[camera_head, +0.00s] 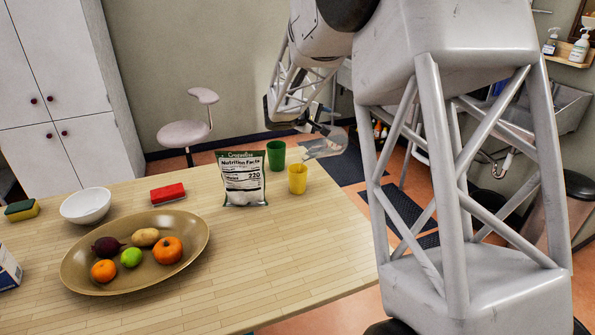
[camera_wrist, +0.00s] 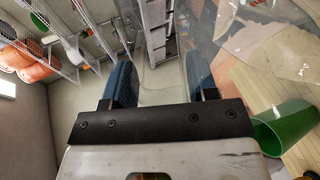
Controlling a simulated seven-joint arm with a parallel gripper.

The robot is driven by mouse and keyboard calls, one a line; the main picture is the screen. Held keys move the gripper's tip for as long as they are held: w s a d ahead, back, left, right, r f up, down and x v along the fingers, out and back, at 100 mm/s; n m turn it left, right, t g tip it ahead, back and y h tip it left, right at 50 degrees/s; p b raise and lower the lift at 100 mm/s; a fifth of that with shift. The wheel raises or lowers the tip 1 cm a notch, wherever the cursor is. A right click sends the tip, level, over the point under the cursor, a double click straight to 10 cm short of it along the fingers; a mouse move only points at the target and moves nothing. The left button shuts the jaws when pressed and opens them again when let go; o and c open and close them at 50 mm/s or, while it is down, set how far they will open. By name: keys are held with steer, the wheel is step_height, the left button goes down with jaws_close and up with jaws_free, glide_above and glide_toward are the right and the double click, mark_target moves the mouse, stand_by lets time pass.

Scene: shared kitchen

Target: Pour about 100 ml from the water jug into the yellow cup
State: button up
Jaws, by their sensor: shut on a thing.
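My gripper (camera_head: 318,128) is shut on the clear water jug (camera_head: 328,147), at the table's far right edge. The jug is strongly tilted, nearly on its side, and held in the air. In the wrist view, the two blue fingers of my gripper (camera_wrist: 161,82) stand apart, with the jug's see-through wall (camera_wrist: 240,50) beyond them. The yellow cup (camera_head: 297,179) stands upright on the table, below and left of the jug. I cannot make out a stream or the water level in the cup.
A green cup (camera_head: 276,156) stands close behind the yellow one; it also shows in the wrist view (camera_wrist: 284,126). A snack bag (camera_head: 242,180) stands left of the cups. A fruit platter (camera_head: 80,275), white bowl (camera_head: 86,206) and red block (camera_head: 168,192) lie further left. The table's front right is clear.

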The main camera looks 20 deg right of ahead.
steer(key=shift+s+a+r+h+p, duration=0.15)
steer(key=shift+a+h+p, duration=0.1)
steer(key=shift+a, duration=0.15)
steer(key=shift+s+a+r+h+p, duration=0.1)
steer(key=shift+a+r+h+p, duration=0.1)
steer(key=shift+a, duration=0.15)
stand_by(1.3)
steer(key=shift+w+d+f+y, duration=0.2)
steer(key=shift+d+y, duration=0.1)
steer(key=shift+d, duration=0.25)
steer(key=shift+w+d+f+y, duration=0.15)
steer(key=shift+d+f+y, duration=0.1)
steer(key=shift+d, duration=0.25)
steer(key=shift+w+d+f+y, duration=0.2)
steer(key=shift+d+f+y, duration=0.2)
steer(key=shift+d+y, duration=0.2)
steer(key=shift+w+d+f+g+y, duration=0.15)
steer(key=shift+d+g+y, duration=0.15)
steer(key=shift+g+y, duration=0.15)
steer(key=shift+w+d+y, duration=0.1)
steer(key=shift+d+y, duration=0.3)
steer(key=shift+y, duration=0.05)
